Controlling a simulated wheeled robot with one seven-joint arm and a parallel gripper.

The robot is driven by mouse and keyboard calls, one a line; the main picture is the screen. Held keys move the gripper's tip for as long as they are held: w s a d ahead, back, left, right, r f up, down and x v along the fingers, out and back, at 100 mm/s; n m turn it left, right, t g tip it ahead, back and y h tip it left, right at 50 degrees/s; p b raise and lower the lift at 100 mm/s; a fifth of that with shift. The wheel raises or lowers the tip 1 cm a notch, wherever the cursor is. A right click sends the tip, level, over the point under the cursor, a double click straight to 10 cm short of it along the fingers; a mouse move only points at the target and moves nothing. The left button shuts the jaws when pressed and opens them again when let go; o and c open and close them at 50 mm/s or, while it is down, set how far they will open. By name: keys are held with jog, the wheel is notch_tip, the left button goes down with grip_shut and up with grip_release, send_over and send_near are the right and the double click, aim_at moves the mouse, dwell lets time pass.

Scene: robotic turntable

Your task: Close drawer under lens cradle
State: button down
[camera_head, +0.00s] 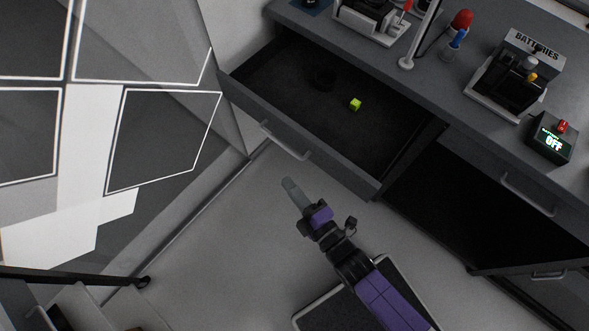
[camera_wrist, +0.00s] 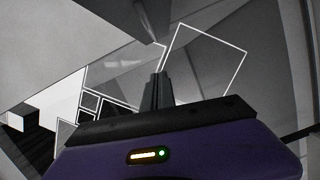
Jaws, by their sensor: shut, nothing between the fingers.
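The open drawer (camera_head: 300,150) is pulled out from the grey bench at the upper middle of the head view. A bar handle (camera_head: 284,141) is on its front. A device in a white-based stand (camera_head: 372,20), possibly the lens cradle, stands on the bench above this drawer. My gripper (camera_head: 290,184) is shut and empty, in front of the drawer front and apart from it. In the wrist view its shut fingers (camera_wrist: 157,78) point toward the white-outlined panels.
The bench top (camera_head: 440,100) carries a battery holder (camera_head: 515,75), a red-topped item (camera_head: 461,20) and a box reading OFF (camera_head: 553,140). Another open compartment (camera_head: 460,215) is at the right. White-outlined panels (camera_head: 165,140) stand left. Floor (camera_head: 220,230) before the drawer is clear.

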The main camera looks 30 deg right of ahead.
jog(key=w+d+f+p, duration=0.1)
jog(key=w+d, duration=0.2)
jog(key=w, duration=0.5)
jog(key=shift+w+p, duration=0.4)
jog(key=shift+d, duration=0.1)
